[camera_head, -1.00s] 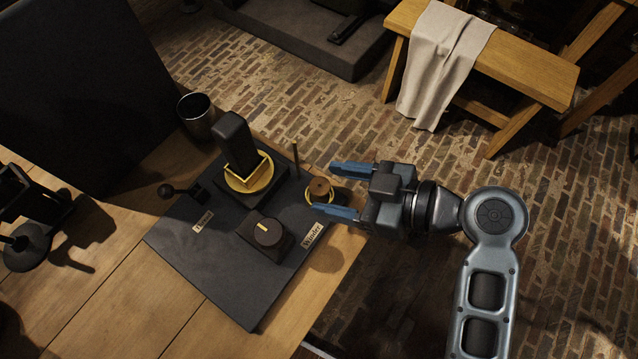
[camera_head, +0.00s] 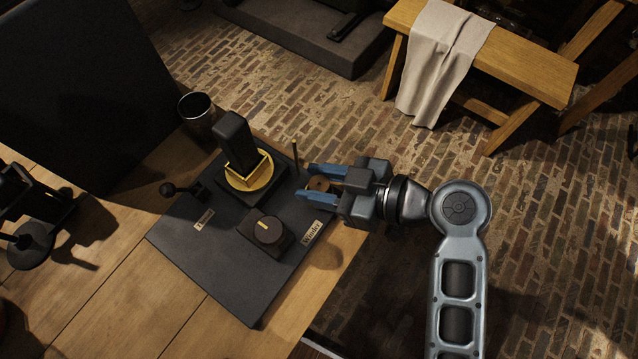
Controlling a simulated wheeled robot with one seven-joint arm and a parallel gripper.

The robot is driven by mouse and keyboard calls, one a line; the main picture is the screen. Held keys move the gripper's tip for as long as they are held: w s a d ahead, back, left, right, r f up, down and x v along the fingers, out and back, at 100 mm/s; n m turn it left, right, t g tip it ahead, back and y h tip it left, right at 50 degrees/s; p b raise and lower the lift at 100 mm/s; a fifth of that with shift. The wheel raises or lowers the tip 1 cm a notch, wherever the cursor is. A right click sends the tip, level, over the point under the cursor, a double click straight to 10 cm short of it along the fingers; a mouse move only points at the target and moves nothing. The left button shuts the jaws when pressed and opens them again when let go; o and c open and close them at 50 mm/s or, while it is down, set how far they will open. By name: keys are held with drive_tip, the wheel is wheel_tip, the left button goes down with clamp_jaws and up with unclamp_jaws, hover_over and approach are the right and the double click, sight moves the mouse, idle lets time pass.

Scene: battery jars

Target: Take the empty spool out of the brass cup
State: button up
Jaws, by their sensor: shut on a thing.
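The small brown spool (camera_head: 319,183) stands at the right edge of the dark winder plate (camera_head: 215,262). My gripper (camera_head: 314,184) reaches in from the right, with one blue finger on the far side of the spool and one on the near side. It is shut on the spool. The brass cup around the spool is mostly hidden by the fingers, so I cannot tell whether the spool is still seated in it.
A thin brass post (camera_head: 295,156) stands close to the far finger. A black block on a brass disc (camera_head: 249,182) and a dark knob (camera_head: 266,232) stand on the plate. A metal cup (camera_head: 196,109) stands behind. A wooden bench (camera_head: 520,62) is far right.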

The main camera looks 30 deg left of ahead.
drive_tip(key=shift+c, duration=0.8)
drive_tip(key=shift+r, duration=0.1)
